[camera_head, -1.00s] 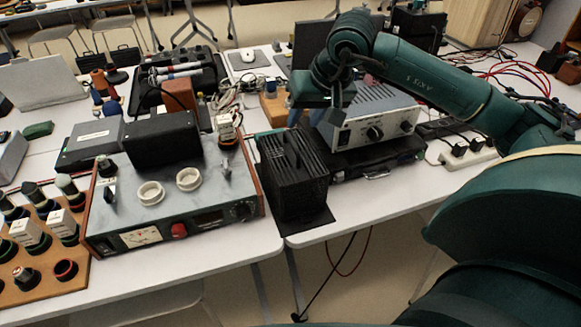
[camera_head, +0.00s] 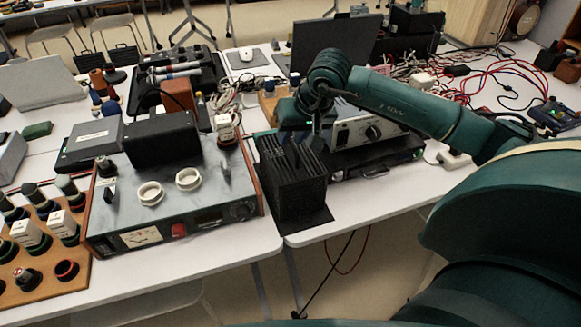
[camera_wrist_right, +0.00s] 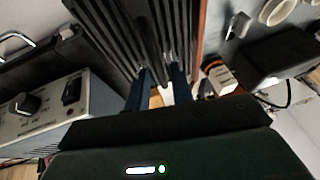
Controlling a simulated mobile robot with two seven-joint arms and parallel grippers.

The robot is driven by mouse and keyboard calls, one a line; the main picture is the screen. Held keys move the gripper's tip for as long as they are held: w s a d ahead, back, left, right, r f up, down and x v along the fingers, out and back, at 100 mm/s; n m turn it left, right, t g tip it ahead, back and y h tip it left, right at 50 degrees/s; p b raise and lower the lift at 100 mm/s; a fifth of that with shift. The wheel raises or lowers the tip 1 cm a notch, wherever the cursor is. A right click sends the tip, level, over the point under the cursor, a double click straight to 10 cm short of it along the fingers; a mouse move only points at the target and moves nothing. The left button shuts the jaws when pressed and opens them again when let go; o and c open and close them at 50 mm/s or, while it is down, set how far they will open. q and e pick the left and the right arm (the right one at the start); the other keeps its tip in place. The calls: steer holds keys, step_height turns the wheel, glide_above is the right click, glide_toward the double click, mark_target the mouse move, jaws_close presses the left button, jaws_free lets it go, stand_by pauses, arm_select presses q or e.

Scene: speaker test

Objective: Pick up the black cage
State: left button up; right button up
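The black cage (camera_head: 300,190), a ribbed box with a handle on top, stands upright on a thin black base at the table's front edge. My right gripper (camera_head: 302,136) is at the cage's top, by its back side in the head view. In the right wrist view, the two blue fingers of my right gripper (camera_wrist_right: 159,73) are apart, with their tips at the slats of the black cage (camera_wrist_right: 120,35). Light floor or table shows between the fingers. Whether the tips touch the cage or straddle its handle is hard to tell. My left gripper is not in view.
A grey instrument with two white rings (camera_head: 205,205) stands close left of the cage. A white-fronted device (camera_head: 365,133) on a black case (camera_head: 375,163) is close right, partly behind my arm. A laptop (camera_head: 335,45) and tangled red cables (camera_head: 500,75) lie behind.

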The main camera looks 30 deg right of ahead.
jaws_close()
steer(key=shift+r, duration=0.1)
stand_by(1.0)
